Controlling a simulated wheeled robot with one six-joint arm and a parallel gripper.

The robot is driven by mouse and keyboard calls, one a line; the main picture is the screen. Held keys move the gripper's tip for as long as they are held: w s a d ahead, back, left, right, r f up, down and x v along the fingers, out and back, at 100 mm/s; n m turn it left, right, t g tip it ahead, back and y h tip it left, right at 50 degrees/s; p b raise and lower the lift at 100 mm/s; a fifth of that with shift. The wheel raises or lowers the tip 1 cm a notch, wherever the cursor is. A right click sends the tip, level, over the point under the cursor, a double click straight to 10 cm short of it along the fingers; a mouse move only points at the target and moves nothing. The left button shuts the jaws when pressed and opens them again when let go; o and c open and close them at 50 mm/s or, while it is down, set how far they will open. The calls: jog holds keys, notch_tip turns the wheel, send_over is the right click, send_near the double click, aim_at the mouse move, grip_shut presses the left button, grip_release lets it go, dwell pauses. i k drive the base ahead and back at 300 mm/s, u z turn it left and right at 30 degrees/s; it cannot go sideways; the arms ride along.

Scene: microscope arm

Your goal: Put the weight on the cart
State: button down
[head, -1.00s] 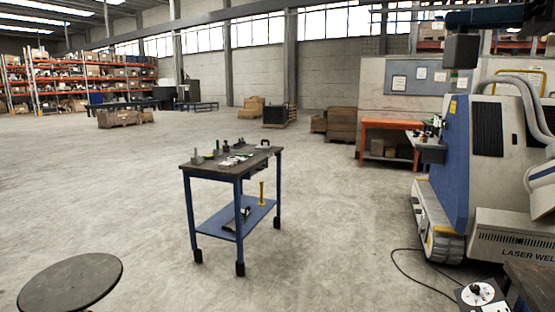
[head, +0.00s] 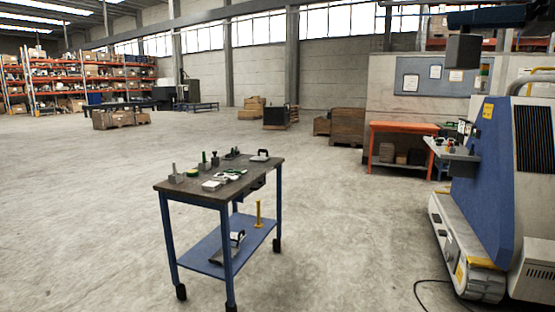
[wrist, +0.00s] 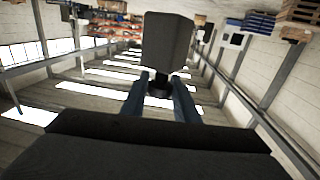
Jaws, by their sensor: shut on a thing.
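The cart (head: 262,171) is a blue-legged trolley with a dark top and a blue lower shelf. It stands on the floor ahead, left of centre in the head view. The weight (head: 462,51) is a dark grey block at the upper right of the head view, held high and away from the cart. In the wrist view the weight (wrist: 166,42) is at the end of two dark fingers. My gripper (wrist: 160,88) is shut on its narrow dark neck. The fingertips are hard to make out in the head view.
Several small tools and parts lie on the cart's top, with bare patches between them. A blue and white machine (head: 480,185) stands at the right, with a cable on the floor. An orange bench (head: 403,127) stands behind. The floor around the cart is open.

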aim_at(251, 165)
jog(key=i, duration=3.8)
jog(key=u, duration=2.15)
